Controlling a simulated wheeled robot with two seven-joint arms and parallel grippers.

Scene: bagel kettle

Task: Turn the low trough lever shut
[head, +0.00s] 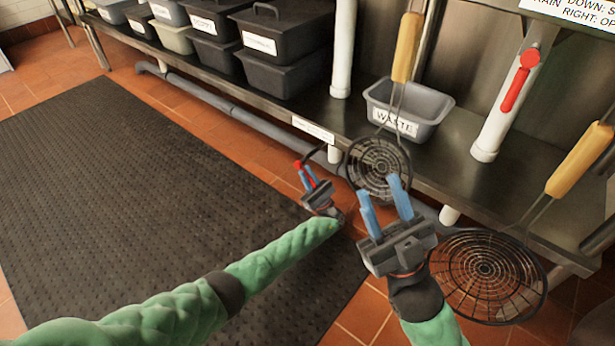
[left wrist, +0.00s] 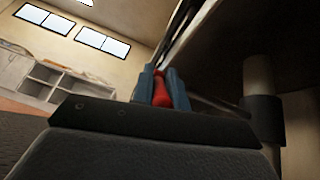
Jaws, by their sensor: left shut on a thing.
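The low lever's red handle (head: 298,164) shows at the fingertips of my left gripper (head: 307,177), below the front edge of the steel shelf. In the left wrist view the red handle (left wrist: 161,92) sits between the two blue fingers of my left gripper (left wrist: 161,84), which is shut on it. The lever's pivot is not clear in either view. My right gripper (head: 385,203) has its blue fingers spread apart, with nothing held between them. It is to the right of my left gripper, in front of a hanging wire skimmer.
Another red lever (head: 520,80) is on a white pipe (head: 500,120) at the right. Wire skimmers with yellow handles hang near my right gripper; one basket (head: 486,270) is to its right. A grey waste bin (head: 408,108) and dark tubs (head: 285,40) stand on the shelf. A black mat (head: 150,190) covers the floor.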

